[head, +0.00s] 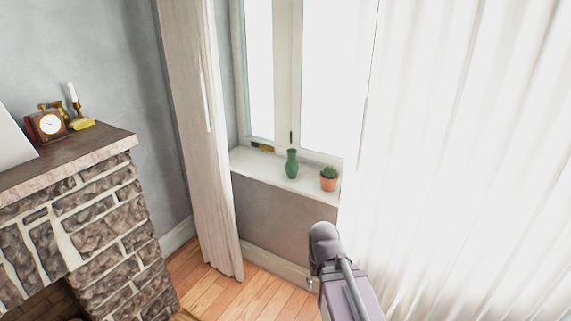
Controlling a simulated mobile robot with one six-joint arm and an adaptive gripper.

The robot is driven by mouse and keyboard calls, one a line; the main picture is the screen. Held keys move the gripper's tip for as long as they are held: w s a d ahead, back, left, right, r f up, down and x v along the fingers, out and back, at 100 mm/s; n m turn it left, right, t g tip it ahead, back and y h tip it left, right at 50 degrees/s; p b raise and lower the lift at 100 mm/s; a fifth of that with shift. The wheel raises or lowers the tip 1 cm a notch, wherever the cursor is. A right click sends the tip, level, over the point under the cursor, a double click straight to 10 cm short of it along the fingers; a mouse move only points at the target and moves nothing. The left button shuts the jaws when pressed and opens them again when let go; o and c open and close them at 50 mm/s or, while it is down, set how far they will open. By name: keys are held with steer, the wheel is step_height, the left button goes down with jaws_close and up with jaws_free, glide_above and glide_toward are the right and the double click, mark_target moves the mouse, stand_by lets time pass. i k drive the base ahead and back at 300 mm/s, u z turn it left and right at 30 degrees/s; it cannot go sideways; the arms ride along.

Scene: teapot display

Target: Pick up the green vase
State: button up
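The green vase (291,164) stands upright on the white window sill (262,168), close to the window. A small potted plant (328,179) in an orange pot stands to its right, a short gap apart. Part of my arm shows at the bottom, below and to the right of the vase, well apart from it. I cannot make out my gripper's fingers in the head view.
A beige curtain (195,120) hangs left of the sill and a sheer white curtain (460,150) covers the right side. A stone fireplace (105,215) stands at left, with a clock (47,125) and candlestick (75,108) on it. Wooden floor (215,285) shows below.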

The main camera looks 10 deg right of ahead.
mark_target(291, 166)
steer(key=i, duration=0.85)
steer(key=z, duration=0.05)
